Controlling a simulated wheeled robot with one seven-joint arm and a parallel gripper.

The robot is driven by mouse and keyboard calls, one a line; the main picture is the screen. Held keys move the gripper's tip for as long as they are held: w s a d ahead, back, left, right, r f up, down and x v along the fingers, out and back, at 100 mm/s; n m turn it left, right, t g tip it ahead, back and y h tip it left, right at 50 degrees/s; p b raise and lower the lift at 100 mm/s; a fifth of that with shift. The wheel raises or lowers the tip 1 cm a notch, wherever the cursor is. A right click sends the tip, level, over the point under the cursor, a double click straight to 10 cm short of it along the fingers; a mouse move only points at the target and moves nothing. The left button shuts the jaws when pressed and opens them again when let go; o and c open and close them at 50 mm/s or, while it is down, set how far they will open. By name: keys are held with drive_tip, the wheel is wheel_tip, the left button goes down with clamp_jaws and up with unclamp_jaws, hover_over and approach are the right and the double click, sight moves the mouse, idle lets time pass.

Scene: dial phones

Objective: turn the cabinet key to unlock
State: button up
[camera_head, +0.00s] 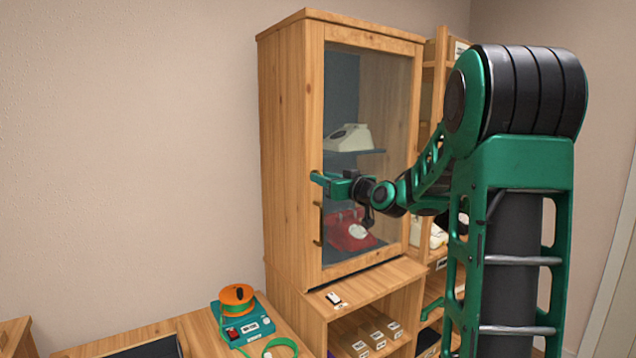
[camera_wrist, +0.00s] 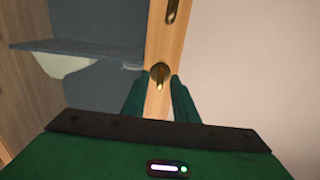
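The wooden cabinet (camera_head: 287,150) stands against the wall with its glass door (camera_head: 365,110) closed. A small brass key (camera_wrist: 160,74) sits in the wooden door frame (camera_wrist: 163,45) in the wrist view. My gripper (camera_head: 317,178) reaches across the glass to the door's left frame, above the handle (camera_head: 318,222). In the wrist view its two green fingers (camera_wrist: 157,82) stand apart, one on each side of the key, with a gap showing on both sides. The key is too small or hidden by my gripper in the head view.
A cream phone (camera_head: 348,138) and a red phone (camera_head: 348,232) stand behind the glass. The brass handle (camera_wrist: 172,10) is close to the key. An orange reel on a teal box (camera_head: 250,330) lies on the low desk at left. Open shelves adjoin at right.

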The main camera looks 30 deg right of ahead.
drive_tip(key=shift+w, duration=0.25)
clamp_jaws()
drive_tip(key=m, duration=1.7)
drive_tip(key=shift+d+f+m, duration=0.15)
drive_tip(key=shift+f+m, duration=0.1)
drive_tip(key=shift+m, duration=0.15)
idle(0.4)
